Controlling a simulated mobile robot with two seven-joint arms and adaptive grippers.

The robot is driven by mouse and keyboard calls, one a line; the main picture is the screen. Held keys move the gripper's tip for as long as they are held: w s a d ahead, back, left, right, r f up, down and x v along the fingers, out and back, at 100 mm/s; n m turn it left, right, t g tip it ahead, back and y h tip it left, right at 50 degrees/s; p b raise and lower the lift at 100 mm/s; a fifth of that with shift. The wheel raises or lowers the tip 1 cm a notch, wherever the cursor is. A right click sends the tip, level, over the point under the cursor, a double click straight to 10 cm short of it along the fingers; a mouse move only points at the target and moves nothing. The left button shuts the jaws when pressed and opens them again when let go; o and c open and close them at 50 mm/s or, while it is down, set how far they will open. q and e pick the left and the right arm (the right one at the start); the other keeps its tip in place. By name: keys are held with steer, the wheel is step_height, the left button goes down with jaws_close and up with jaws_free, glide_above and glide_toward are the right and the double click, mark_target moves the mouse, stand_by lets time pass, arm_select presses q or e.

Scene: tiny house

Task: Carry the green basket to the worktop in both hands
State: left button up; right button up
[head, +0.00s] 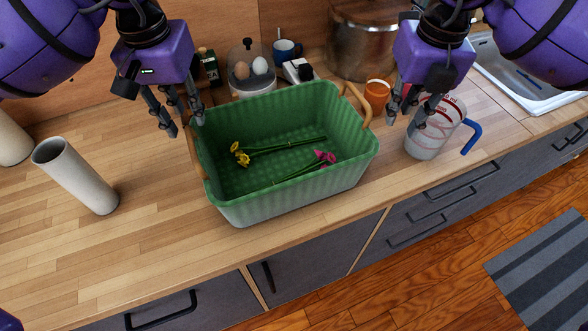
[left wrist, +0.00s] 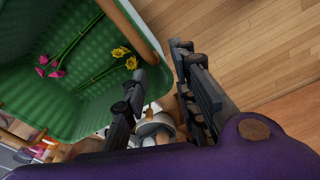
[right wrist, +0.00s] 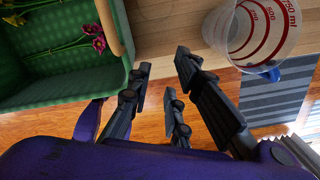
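The green basket (head: 290,190) stands on the wooden worktop (head: 150,225), with wooden handles at its left and right ends. Yellow flowers (head: 240,155) and pink flowers (head: 323,157) lie inside it. My left gripper (head: 184,128) is open by the left end, near the left handle (left wrist: 142,28). My right gripper (head: 401,126) is open to the right of the right handle (head: 356,104), apart from it. In the right wrist view the handle (right wrist: 115,25) lies left of the open fingers (right wrist: 160,85). Neither gripper holds anything.
A measuring jug (head: 432,135) stands close to my right gripper. A pale cylinder (head: 78,177) stands at left. The worktop between is clear.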

arm_select(q)
step_height(320, 180, up, 12)
steer(key=s, duration=0.1)
arm_select(e)
step_height(320, 180, up, 12)
steer(key=s, duration=0.1)
stand_by(0.7)
